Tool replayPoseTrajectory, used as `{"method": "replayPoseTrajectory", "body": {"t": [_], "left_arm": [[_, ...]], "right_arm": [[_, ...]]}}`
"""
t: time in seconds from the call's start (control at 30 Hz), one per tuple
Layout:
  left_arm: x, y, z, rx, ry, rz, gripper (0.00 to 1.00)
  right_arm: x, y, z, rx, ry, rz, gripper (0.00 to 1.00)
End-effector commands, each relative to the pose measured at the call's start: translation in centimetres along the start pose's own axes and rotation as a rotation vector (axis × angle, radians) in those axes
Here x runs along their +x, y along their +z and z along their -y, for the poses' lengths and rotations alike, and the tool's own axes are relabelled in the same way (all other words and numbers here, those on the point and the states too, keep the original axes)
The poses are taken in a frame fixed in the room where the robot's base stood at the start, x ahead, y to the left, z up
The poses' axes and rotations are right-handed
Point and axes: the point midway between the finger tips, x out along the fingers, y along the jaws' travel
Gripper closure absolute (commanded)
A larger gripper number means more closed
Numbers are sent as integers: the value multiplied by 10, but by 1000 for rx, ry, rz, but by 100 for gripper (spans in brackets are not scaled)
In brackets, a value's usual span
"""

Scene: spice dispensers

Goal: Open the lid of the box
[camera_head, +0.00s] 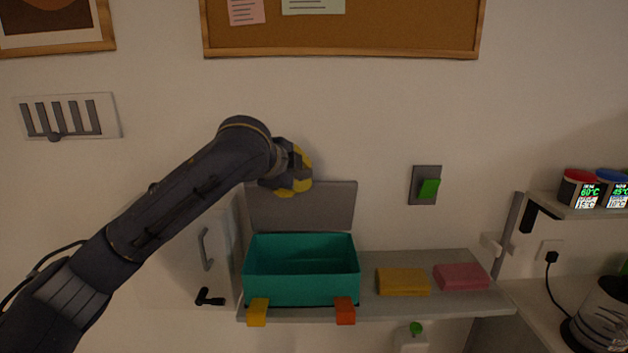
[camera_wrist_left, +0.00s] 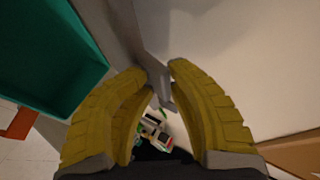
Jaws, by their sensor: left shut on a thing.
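The teal box (camera_head: 302,290) stands on the grey shelf with its top open, and its inside shows. Its grey lid (camera_head: 325,204) stands raised, close to upright, behind the box along the wall. My left gripper (camera_head: 291,186) is at the upper left part of the lid. In the left wrist view its yellow fingers (camera_wrist_left: 163,76) are closed on the lid's edge, a grey strip between the fingertips. The box's teal rim and inside (camera_wrist_left: 50,55) show at the upper left there. My right gripper is in neither view.
An orange latch (camera_head: 345,312) and a yellow one (camera_head: 257,312) hang at the box's front. A yellow sponge (camera_head: 403,282) and a pink one (camera_head: 462,277) lie right of the box. A wall switch (camera_head: 426,186) and a cork board (camera_head: 350,30) are on the wall.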

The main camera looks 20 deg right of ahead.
Motion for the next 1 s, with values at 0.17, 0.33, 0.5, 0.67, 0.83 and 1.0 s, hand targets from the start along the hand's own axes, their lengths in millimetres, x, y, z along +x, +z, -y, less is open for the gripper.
{"method": "replayPoseTrajectory", "body": {"t": [0.17,0.33,0.5,0.67,0.83,1.0], "left_arm": [[-1,6,4,0,-6,9,100],[-1,6,4,0,-6,9,100],[-1,6,4,0,-6,10,76],[-1,6,2,-1,-4,8,67],[0,5,2,-2,-3,7,67],[-9,5,3,-1,-5,7,67]], "right_arm": [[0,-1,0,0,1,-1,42],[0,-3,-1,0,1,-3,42],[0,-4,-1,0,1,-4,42],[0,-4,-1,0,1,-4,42],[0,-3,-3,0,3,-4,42],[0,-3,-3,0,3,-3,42]]}}
